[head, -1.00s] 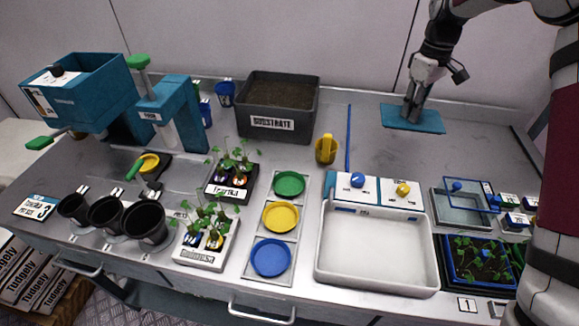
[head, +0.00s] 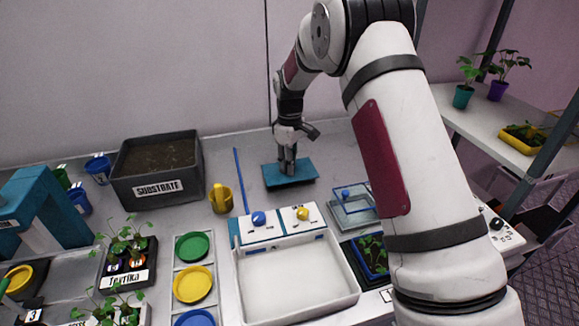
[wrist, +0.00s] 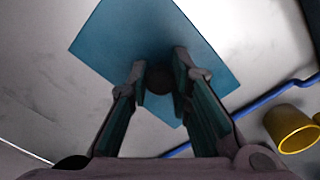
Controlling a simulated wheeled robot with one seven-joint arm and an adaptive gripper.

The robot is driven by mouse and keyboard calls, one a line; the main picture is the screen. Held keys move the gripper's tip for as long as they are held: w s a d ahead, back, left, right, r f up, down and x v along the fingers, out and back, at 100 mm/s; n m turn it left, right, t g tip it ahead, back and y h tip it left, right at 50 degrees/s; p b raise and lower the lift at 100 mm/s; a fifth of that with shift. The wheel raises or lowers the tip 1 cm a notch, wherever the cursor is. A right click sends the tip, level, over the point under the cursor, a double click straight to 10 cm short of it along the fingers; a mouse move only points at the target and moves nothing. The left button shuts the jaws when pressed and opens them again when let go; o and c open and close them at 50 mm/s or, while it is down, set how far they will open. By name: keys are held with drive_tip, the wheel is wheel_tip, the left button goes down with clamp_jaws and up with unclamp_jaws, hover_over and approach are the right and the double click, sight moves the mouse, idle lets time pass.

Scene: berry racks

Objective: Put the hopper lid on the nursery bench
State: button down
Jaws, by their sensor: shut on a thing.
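The hopper lid is a flat teal plate (head: 306,180) at the back of the nursery bench (head: 335,145), right of the yellow mug and behind the blue and yellow knobs. My gripper (head: 288,170) points down over the middle of the lid. In the wrist view my gripper (wrist: 160,76) is shut on the lid's dark round knob (wrist: 159,79), with the lid (wrist: 110,38) spread flat beyond the fingers. The lid is level and at or just above the bench top; I cannot tell whether it touches. The hopper is out of the head view.
A blue strip (head: 241,180) and the yellow mug (head: 221,200) are left of the lid. The substrate bin (head: 160,170) stands farther left. A white tray (head: 300,306) and a clear box with a blue-rimmed lid (head: 352,205) are in front. Bare bench surrounds the lid.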

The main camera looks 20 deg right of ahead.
drive_tip(key=shift+f, duration=0.7)
drive_tip(key=shift+f, duration=0.1)
drive_tip(key=c, duration=1.5)
unclamp_jaws()
drive_tip(key=shift+o, duration=0.2)
